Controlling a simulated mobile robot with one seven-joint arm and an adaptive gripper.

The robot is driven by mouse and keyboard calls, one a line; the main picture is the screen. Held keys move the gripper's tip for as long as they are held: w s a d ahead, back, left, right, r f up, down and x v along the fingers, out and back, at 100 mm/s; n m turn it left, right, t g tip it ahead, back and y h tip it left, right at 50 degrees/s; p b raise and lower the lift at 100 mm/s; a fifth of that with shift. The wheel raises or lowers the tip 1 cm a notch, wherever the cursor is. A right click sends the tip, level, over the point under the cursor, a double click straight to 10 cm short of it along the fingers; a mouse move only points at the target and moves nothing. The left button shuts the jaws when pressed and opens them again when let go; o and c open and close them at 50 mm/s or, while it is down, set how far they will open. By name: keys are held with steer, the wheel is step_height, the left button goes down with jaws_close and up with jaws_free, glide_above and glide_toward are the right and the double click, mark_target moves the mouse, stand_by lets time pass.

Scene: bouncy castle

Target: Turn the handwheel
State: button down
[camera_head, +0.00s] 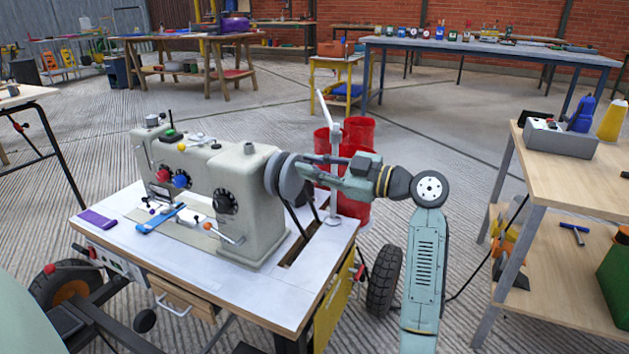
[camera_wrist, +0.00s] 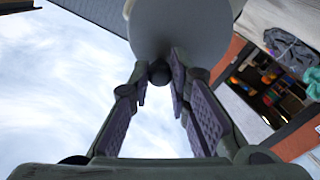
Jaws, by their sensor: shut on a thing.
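The handwheel (camera_head: 287,178) is a grey disc on the right end of a pale grey-green sewing machine (camera_head: 250,190) that stands on a work table. My gripper (camera_head: 308,160) reaches it from the right. In the wrist view the handwheel (camera_wrist: 180,30) fills the top middle as a round pale grey face. Both fingers of my gripper (camera_wrist: 160,76) converge there on a small dark round knob (camera_wrist: 158,72) at the lower edge of the wheel. My gripper is shut on this knob. The contact is partly hidden in the head view.
The machine's table (camera_head: 135,215) has a slot and a white upright post (camera_head: 333,165) close behind my gripper. Red bins (camera_head: 358,135) stand behind it. A wooden workbench (camera_head: 570,170) is at the right. Open floor lies farther back.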

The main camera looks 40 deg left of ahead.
steer(key=shift+s+f+n+b, duration=0.1)
steer(key=shift+s+n+b, duration=0.05)
steer(key=shift+n+b, duration=0.4)
steer(key=c, duration=1.5)
jaws_free()
steer(key=v, duration=1.2)
steer(key=shift+s+d, duration=0.1)
